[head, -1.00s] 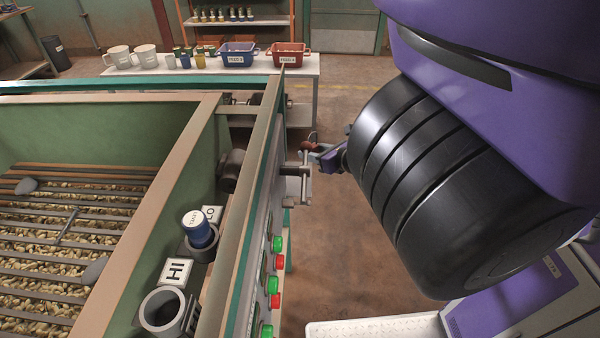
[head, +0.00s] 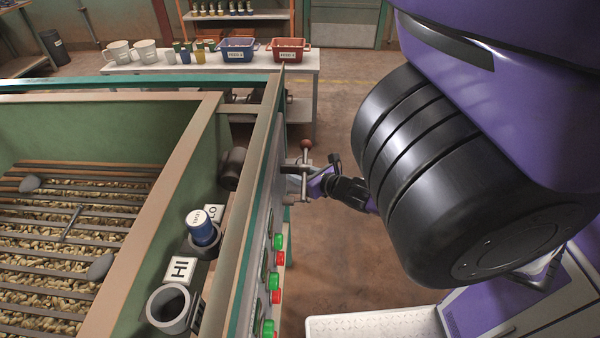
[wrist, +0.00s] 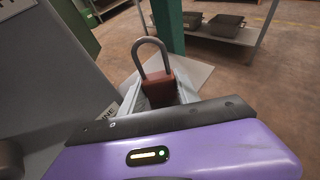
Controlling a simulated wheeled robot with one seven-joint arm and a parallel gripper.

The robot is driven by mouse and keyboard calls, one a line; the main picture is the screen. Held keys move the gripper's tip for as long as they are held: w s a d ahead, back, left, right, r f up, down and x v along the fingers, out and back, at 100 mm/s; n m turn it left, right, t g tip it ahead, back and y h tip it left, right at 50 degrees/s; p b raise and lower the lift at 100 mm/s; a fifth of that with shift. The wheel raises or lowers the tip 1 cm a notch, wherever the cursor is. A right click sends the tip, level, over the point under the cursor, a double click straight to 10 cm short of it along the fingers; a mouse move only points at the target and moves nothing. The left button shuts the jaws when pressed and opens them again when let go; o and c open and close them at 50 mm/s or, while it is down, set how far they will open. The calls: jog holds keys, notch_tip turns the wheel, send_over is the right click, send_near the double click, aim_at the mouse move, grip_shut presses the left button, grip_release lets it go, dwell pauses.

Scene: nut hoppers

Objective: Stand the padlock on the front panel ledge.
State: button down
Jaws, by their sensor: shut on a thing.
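The padlock (wrist: 161,90) has a red-brown body and a grey shackle. In the wrist view it stands roughly upright, shackle up, between the fingers of my gripper (wrist: 160,97), which is shut on it. In the head view my gripper (head: 308,182) is close to the outer face of the front panel (head: 257,235), near its far end; the padlock cannot be made out clearly there. A light grey plate (wrist: 197,73) shows just beyond the padlock in the wrist view. I cannot tell whether it is the ledge, or whether the padlock touches it.
A thin rod with a red-brown knob (head: 306,144) stands close by my gripper. Green and red buttons (head: 276,280) line the nearer panel. A white table (head: 210,65) with bins is at the back. Open floor (head: 345,265) lies right of the panel.

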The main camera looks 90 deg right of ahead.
jog(key=shift+f, duration=0.2)
jog(key=c, duration=0.9)
grip_release()
jog(key=shift+r, duration=0.3)
jog(key=b+v, duration=0.1)
jog(key=v, duration=1.1)
jog(key=shift+f, duration=0.15)
